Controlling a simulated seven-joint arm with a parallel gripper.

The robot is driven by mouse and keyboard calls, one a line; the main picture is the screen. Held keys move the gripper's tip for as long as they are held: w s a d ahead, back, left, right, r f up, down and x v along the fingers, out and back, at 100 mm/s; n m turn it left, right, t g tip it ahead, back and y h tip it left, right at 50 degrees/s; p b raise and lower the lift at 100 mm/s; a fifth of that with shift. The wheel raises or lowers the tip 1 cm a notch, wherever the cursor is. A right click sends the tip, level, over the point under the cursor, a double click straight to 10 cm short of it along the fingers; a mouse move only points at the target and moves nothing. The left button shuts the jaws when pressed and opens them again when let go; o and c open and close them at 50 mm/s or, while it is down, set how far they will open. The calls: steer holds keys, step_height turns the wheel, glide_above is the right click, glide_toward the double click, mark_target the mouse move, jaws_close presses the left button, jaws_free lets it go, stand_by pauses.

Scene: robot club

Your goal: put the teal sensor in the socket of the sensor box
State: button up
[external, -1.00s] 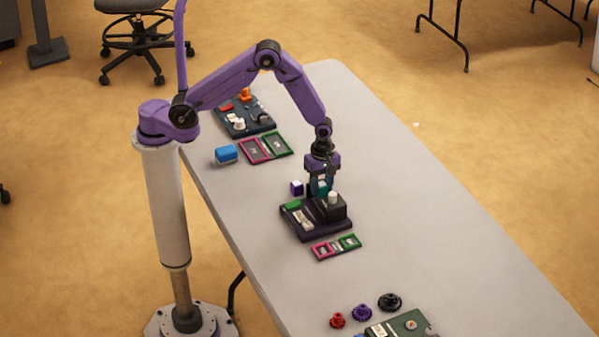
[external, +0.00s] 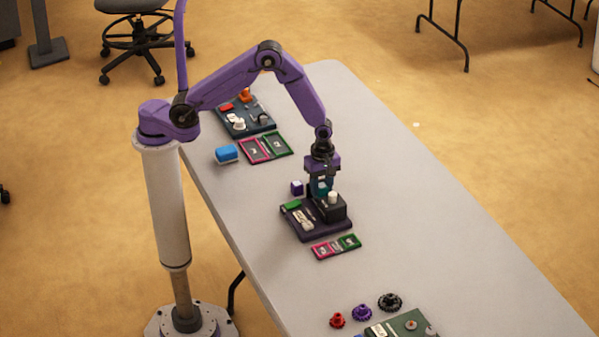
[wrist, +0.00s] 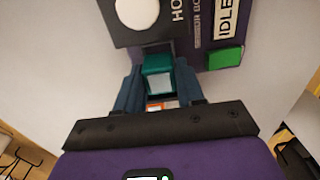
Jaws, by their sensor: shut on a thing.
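The teal sensor (external: 322,187) is held between the fingers of my gripper (external: 321,191), which points down. In the wrist view, the teal sensor (wrist: 158,64) sits between the two blue fingers of my gripper (wrist: 160,80), with a pale face and a bit of orange below it. The sensor box (external: 331,209) is a black block with a white round knob, on a dark purple base. In the wrist view the sensor's far end is at the near edge of the black box (wrist: 165,12). The socket is mostly hidden; I cannot tell how deep the sensor sits.
The purple base (external: 318,233) carries a white label and a green block (external: 291,204); the wrist view shows "IDLE" lettering. Pink (external: 322,250) and green (external: 349,242) trays lie in front.

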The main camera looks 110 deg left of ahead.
steer(key=shift+f, duration=1.15)
stand_by(1.4)
steer(key=o, duration=1.5)
steer(key=shift+r, duration=0.15)
steer(key=shift+r, duration=3.85)
